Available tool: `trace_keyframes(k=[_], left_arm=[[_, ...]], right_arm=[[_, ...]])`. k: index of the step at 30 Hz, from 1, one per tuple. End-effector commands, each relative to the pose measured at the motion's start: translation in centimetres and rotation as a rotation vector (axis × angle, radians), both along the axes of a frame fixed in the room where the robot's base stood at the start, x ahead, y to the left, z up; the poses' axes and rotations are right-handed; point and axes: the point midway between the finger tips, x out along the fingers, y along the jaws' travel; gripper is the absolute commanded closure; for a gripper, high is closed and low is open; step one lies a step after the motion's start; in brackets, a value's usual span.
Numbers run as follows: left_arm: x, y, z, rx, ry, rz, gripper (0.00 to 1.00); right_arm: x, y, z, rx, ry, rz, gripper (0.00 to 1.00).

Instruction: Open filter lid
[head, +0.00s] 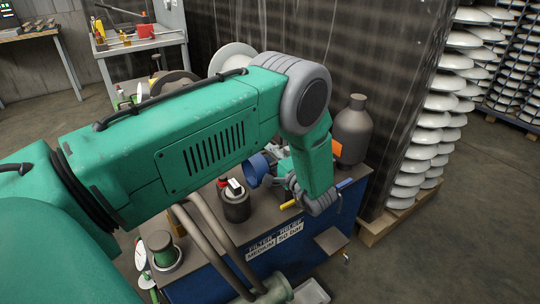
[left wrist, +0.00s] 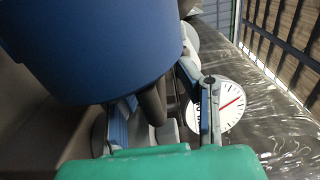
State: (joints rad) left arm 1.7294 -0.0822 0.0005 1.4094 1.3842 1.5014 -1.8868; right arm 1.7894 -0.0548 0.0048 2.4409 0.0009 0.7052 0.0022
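A large blue rounded part (left wrist: 95,45), possibly the filter or its lid, fills the upper left of the left wrist view, very close to the camera. In the head view a blue cup-like part (head: 257,169) shows beside my left gripper (head: 276,164), partly hidden by it and the arm. In the left wrist view the two fingers of the left gripper (left wrist: 166,108) stand apart, and the blue part covers some of them. I cannot tell whether they touch it. My right gripper is not in view.
The dark bench (head: 205,225) carries a black cylinder (head: 236,204) with red and white on top, and bent pipes (head: 213,235). A grey bottle (head: 352,130) stands behind the wrist. A white gauge (left wrist: 229,103) lies beyond the fingers. White insulator stacks (head: 425,135) stand right.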

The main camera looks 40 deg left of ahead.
Motion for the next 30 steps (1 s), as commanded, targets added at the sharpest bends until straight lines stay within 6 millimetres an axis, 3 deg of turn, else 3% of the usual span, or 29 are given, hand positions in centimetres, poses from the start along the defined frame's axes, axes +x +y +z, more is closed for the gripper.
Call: trace_keyframes(k=[5, 18, 24, 30], left_arm=[[-0.3, -1.5, 0.0, -0.001, 0.001, -0.002, 0.69], [-2.7, -9.4, -0.3, -0.005, 0.0, -0.001, 0.69], [-3.1, -10.8, -0.3, -0.004, 0.001, 0.002, 0.69], [-3.2, -10.9, -0.3, -0.004, 0.001, 0.002, 0.69]], right_arm=[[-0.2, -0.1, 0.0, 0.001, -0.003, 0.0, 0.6], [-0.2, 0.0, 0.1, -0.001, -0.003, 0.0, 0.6], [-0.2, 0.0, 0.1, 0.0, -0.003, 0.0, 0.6], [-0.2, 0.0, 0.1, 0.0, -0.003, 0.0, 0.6]])
